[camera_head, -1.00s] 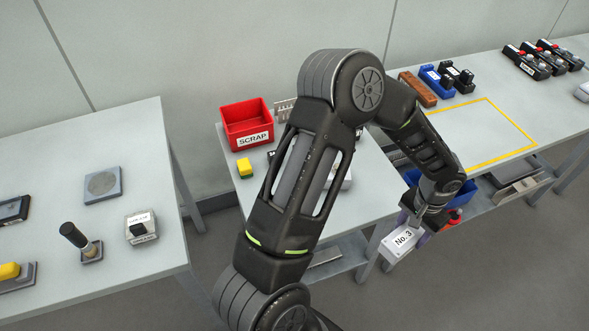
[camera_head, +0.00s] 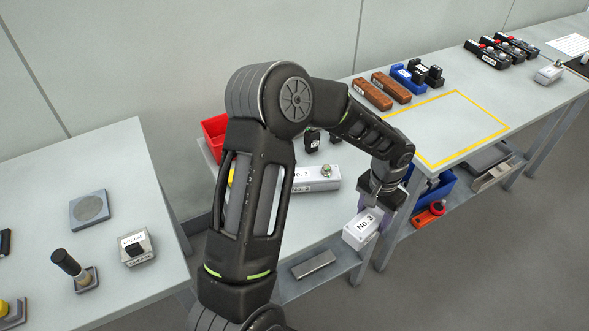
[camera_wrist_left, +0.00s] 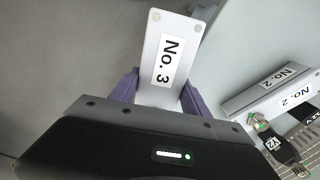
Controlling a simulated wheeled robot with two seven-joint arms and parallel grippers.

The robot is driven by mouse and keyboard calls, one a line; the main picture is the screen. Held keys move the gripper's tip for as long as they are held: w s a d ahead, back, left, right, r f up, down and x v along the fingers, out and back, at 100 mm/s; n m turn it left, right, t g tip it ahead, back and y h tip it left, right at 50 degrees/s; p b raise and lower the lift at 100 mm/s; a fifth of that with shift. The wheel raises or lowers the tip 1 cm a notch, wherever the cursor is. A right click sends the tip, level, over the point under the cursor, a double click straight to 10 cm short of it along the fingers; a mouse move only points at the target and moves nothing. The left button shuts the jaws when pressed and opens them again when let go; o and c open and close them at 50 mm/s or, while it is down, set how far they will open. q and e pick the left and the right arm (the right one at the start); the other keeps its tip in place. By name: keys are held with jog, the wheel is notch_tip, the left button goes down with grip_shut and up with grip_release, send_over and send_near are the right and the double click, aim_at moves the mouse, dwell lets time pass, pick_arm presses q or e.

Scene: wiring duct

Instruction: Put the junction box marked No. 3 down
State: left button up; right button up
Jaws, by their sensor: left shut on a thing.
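The junction box marked No. 3 (camera_head: 362,228) is light grey with a white label. My left gripper (camera_head: 380,205) is shut on it and holds it at the front edge of the middle table, apart from other things. In the left wrist view the box marked No. 3 (camera_wrist_left: 168,62) sits between the purple fingers of the left gripper (camera_wrist_left: 158,95), its label facing the camera. A similar box marked No. 2 (camera_head: 318,180) lies on the middle table, partly hidden by my arm; it also shows in the wrist view (camera_wrist_left: 270,92). My right gripper is not in view.
A yellow-outlined area (camera_head: 450,125) on the right table is empty. Brown, blue and black blocks (camera_head: 390,88) stand behind it. A red bin (camera_head: 213,130) is partly behind my arm. A blue bin (camera_head: 437,186) sits on the shelf below.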

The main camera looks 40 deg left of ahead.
pick_arm(q)
jog(key=shift+m, duration=0.4)
jog(key=a+b, duration=0.1)
jog(key=a, duration=0.1)
jog(key=a+b, duration=0.2)
jog(key=w+a+r+b, duration=0.1)
jog(key=a, duration=0.2)
jog(key=shift+a+b, duration=0.1)
jog(key=shift+b, duration=0.25)
jog(key=s+a+r+m+b, duration=0.2)
jog(key=a+r+b, duration=0.2)
jog(key=a+r, duration=0.1)
jog(key=shift+s+a+r, duration=0.2)
jog(key=shift+a+r, duration=0.2)
jog(key=shift+a, duration=0.2)
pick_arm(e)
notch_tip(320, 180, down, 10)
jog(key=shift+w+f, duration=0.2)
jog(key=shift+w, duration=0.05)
pick_arm(q)
send_near(328, 209)
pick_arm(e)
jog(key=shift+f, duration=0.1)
pick_arm(q)
jog(key=shift+f, duration=2.55)
jog(key=shift+f+b, duration=0.1)
jog(key=shift+b, duration=0.2)
